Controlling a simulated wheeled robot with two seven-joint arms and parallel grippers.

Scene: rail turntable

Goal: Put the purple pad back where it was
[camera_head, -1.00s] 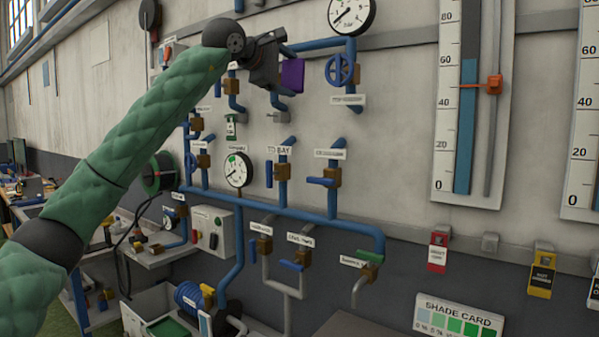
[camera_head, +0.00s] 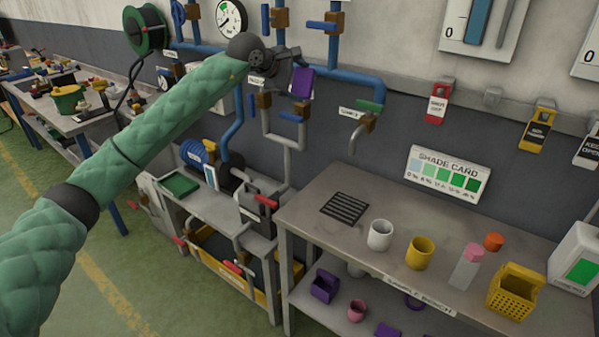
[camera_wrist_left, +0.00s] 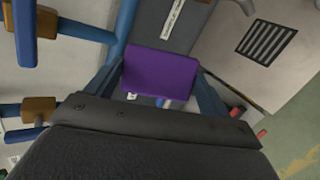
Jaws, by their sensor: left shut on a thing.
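The purple pad (camera_head: 301,83) is held by my left gripper (camera_head: 294,76), in front of the lower blue pipes on the wall. In the left wrist view the pad (camera_wrist_left: 157,73) lies between the two blue-grey fingers, which are shut on it. The pad is clear of the bench and shelf. Another flat purple piece (camera_head: 388,330) lies on the lower shelf, partly cut off by the picture edge. My right gripper is not in view.
The sample bench (camera_head: 335,177) holds a black grille (camera_head: 345,207), a white cup (camera_head: 380,234), a yellow cup (camera_head: 419,253), a pink-capped bottle (camera_head: 466,267) and a yellow basket (camera_head: 512,291). A purple container (camera_head: 325,286) stands on its shelf. Pipes with valves (camera_head: 263,100) are close behind the gripper.

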